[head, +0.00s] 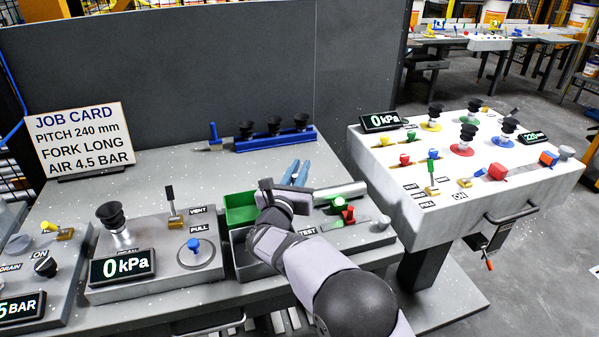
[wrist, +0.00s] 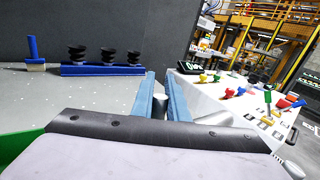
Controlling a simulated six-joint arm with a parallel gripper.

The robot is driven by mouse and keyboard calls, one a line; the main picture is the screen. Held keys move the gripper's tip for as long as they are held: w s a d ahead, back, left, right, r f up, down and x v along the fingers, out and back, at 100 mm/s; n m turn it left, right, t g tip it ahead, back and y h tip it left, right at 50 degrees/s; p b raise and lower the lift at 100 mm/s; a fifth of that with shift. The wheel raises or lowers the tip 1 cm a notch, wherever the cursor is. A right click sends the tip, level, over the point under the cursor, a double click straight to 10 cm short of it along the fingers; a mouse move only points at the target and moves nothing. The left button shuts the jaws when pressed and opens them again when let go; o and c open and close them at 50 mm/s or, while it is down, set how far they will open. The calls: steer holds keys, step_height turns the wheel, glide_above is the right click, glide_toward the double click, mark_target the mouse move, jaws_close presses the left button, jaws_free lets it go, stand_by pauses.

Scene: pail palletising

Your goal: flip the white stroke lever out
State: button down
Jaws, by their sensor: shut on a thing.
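My gripper (head: 296,172) reaches over the green bin and the TEST unit, with its two blue fingers pointing toward the back of the bench. In the wrist view the fingers (wrist: 163,92) are close around a short white-topped piece (wrist: 160,102), which looks like the white stroke lever. Its lower part is hidden by the dark gripper body. In the head view my gripper and wrist cover this piece, so its angle cannot be told.
A pale metal cylinder (head: 341,193) and a red knob (head: 348,213) are right of my gripper. The green bin (head: 240,208) is on its left. A blue rack (head: 275,139) with black suction cups stands behind. A white console (head: 470,150) stands at right.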

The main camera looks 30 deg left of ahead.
steer(key=shift+s+f+b, duration=0.1)
steer(key=shift+f+b, duration=0.15)
steer(key=shift+b, duration=0.4)
steer(key=shift+s+d+r+m+t+b, duration=0.15)
steer(key=shift+m+t+b, duration=0.15)
steer(key=shift+b, duration=0.85)
steer(key=shift+s+d+r+b, duration=0.1)
steer(key=shift+r+b, duration=0.15)
steer(key=shift+b, duration=0.5)
steer(key=shift+r, duration=0.1)
steer(key=c, duration=1.7)
jaws_free()
steer(key=shift+c, duration=0.2)
steer(key=shift+b+v, duration=0.9)
steer(key=shift+v, duration=2.75)
